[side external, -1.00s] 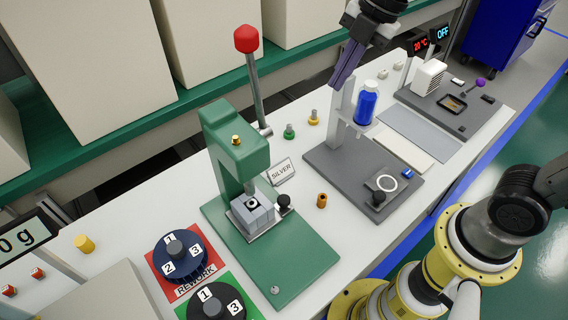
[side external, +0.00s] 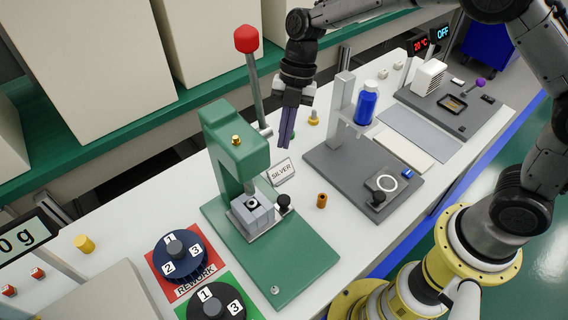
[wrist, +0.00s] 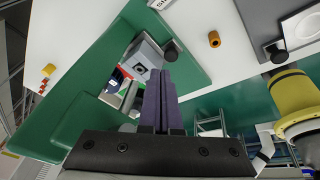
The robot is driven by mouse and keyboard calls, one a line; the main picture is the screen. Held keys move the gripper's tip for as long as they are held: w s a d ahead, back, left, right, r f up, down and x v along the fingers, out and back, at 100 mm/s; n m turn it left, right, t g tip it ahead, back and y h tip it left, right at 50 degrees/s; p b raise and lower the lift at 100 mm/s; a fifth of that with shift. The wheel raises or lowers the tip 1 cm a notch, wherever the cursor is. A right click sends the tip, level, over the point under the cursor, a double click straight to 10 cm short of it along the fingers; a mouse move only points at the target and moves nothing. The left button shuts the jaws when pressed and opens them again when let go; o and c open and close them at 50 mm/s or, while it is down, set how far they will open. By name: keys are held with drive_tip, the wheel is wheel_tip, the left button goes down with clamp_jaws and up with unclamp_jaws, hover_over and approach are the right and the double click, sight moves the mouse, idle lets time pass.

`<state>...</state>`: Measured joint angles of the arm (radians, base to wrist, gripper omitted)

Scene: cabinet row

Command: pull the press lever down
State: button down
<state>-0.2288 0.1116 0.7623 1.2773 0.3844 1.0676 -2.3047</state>
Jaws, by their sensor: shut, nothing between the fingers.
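The press lever stands up beside the green press (side external: 235,150), a grey rod (side external: 255,90) with a red knob (side external: 246,39) on top, leaning slightly. My gripper (side external: 286,145) is shut and empty. Its purple fingers point down, to the right of the lever rod and press head, apart from both in the side view. In the wrist view, my gripper (wrist: 161,75) points toward the press base, where a grey block (wrist: 143,58) with a dark round hole sits. The lever does not show clearly in the wrist view.
A SILVER sign (side external: 281,171) and an orange cylinder (side external: 322,201) stand right of the press. A grey stand with a blue bottle (side external: 366,103) is farther right. Large pale boxes (side external: 90,60) line the back shelf.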

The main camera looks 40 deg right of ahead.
wheel_tip(320, 180, down, 5)
drive_tip(key=s+a+g, duration=0.1)
drive_tip(key=a, duration=0.1)
drive_tip(key=d+r+m+t, duration=0.1)
drive_tip(key=d+r+t, duration=0.3)
drive_tip(key=r, duration=0.9)
drive_tip(key=s+d+r+m+t+h, duration=0.1)
drive_tip(key=s+d+r+m, duration=0.55)
drive_tip(key=r, duration=0.25)
drive_tip(key=s+d+f+m+t+h, duration=0.1)
drive_tip(key=s+d+m, duration=0.3)
drive_tip(key=s+m, duration=0.4)
drive_tip(key=s+d+f+m+t+h, duration=0.1)
drive_tip(key=s+d+m, duration=0.3)
drive_tip(key=s+m, duration=0.4)
drive_tip(key=f+m, duration=0.1)
drive_tip(key=m, duration=0.2)
drive_tip(key=shift+s+d+f+t+h, duration=0.2)
drive_tip(key=shift+f+t+h, duration=0.1)
drive_tip(key=shift+t, duration=0.1)
